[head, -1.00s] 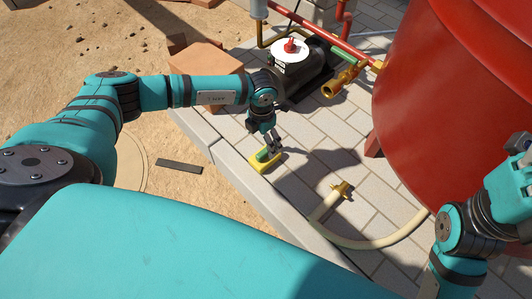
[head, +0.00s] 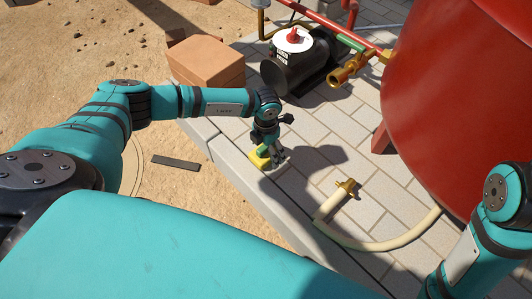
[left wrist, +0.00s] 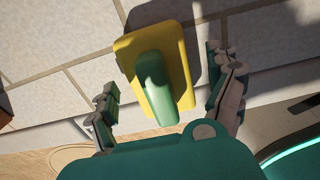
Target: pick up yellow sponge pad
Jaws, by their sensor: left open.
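The yellow sponge pad (left wrist: 180,50) lies flat on the pale paving, with a green grip (left wrist: 154,85) on top. In the head view the pad (head: 259,161) sits near the edge of the paving, partly hidden by my left gripper. My left gripper (head: 276,158) is right above it. In the left wrist view my left gripper (left wrist: 168,92) is open, with one finger on each side of the green grip and gaps on both sides. My right arm shows at the right edge of the head view, but its gripper is out of the picture.
A beige hose (head: 370,243) with a brass fitting (head: 346,188) lies right of the pad. A large red tank (head: 455,100) stands beyond it. A black pump (head: 300,65) and a terracotta block (head: 205,60) stand behind. Paving around the pad is clear.

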